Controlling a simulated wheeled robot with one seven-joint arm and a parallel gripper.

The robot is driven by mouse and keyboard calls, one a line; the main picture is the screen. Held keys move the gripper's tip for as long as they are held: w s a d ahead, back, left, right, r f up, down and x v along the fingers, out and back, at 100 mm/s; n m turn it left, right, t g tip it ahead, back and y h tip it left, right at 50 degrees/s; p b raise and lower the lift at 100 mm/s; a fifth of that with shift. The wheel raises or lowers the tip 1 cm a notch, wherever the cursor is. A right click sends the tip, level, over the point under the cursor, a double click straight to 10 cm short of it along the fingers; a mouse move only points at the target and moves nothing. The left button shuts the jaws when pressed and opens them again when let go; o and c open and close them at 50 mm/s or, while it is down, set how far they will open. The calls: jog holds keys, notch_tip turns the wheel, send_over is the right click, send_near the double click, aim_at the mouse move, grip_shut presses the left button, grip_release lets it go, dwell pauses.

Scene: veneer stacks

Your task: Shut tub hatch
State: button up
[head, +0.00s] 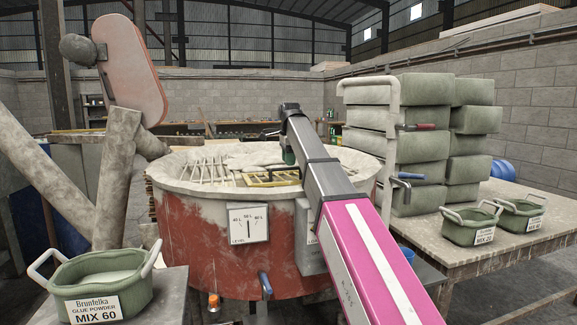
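The red tub (205,245) stands in the middle of the head view, with a pale, caked rim and a grid of bars over its top. A yellow-edged grated frame (268,178) lies at the front of the top, partly behind my arm; it looks like the hatch, but I cannot tell how far open it is. My magenta and grey arm (365,255) reaches from the lower right over the tub. Its dark far end (290,109) is above the tub's top. My gripper's fingers cannot be made out there, and no contact shows.
A green glue powder tub (105,285) stands on a bench at lower left. Thick grey posts and a reddish panel (130,70) rise at left. A pale rail (392,140) stands right of the tub, before stacked green blocks (424,119). Small green tubs (470,229) sit on the right table.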

aim_at(289, 179)
jog(key=shift+w+f, duration=0.15)
jog(key=shift+f, duration=1.1)
grip_shut()
jog(key=shift+s+d+f+t, duration=0.1)
jog(key=shift+s+f+t, duration=0.2)
jog(key=shift+f, duration=0.3)
jog(key=shift+s+f+t, duration=0.25)
jog(key=shift+f+t, duration=0.05)
jog(key=shift+f, duration=0.25)
jog(key=shift+w, duration=0.2)
grip_release()
jog(key=shift+r, duration=0.1)
